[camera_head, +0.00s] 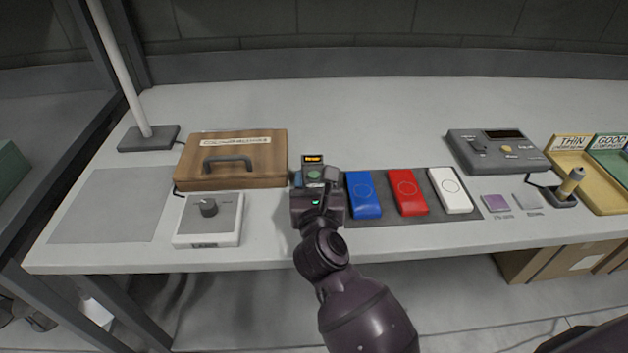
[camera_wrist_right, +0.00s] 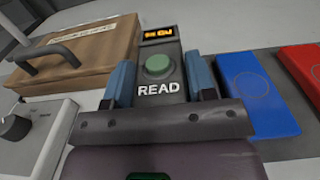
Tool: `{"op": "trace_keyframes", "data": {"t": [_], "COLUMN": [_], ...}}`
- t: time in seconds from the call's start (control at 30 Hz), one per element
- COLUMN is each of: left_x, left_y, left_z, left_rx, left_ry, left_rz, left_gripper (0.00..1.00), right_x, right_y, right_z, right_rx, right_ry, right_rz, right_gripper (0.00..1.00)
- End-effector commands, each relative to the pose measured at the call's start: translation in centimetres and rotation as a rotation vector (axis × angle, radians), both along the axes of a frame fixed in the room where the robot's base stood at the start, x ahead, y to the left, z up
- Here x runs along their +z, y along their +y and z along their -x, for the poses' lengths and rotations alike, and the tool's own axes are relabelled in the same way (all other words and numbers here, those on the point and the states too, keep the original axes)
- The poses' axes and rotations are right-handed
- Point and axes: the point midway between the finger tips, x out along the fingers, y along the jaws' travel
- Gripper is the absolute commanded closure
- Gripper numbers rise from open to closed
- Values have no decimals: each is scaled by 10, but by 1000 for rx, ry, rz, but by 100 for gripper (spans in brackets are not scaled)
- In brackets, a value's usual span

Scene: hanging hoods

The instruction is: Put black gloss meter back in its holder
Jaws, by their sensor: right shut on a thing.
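The black gloss meter (camera_head: 313,160) has a lit orange display and a green button. It also shows in the right wrist view (camera_wrist_right: 172,97), with READ printed below the button. My right gripper (camera_head: 315,180) is shut on it, with a blue-padded finger on each side (camera_wrist_right: 161,80). The meter is between the wooden case and the blue block, at the left end of the dark mat. I cannot tell whether its underside touches the table. I cannot make out a holder for it; the meter and gripper cover that spot. My left gripper is not in view.
The wooden case (camera_head: 235,172) and a white knob box (camera_head: 208,235) stand close on the left. Blue (camera_head: 363,195), red (camera_head: 407,192) and white (camera_head: 450,190) blocks lie on the dark mat (camera_head: 388,218). A grey console (camera_head: 485,160) and yellow tray (camera_head: 590,190) are farther right.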

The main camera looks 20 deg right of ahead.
Motion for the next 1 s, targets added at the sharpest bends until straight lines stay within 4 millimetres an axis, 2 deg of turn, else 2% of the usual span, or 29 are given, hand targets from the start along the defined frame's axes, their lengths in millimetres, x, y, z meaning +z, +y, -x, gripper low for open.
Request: {"op": "trace_keyframes", "data": {"t": [0.4, 0.43, 0.6, 1.0], "left_x": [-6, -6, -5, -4], "left_y": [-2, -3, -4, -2], "left_z": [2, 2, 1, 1], "left_rx": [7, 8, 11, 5], "left_ry": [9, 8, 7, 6], "left_rz": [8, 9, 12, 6], "left_gripper": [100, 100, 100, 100], "right_x": [-5, -5, -5, -8], "right_y": [0, 0, 0, 1], "right_z": [0, 0, 0, 4], "right_rx": [0, 0, 0, 0], "right_ry": [-2, -3, -1, 5], "right_rz": [0, 0, -1, -1], "right_gripper": [94, 44, 19, 19]}}
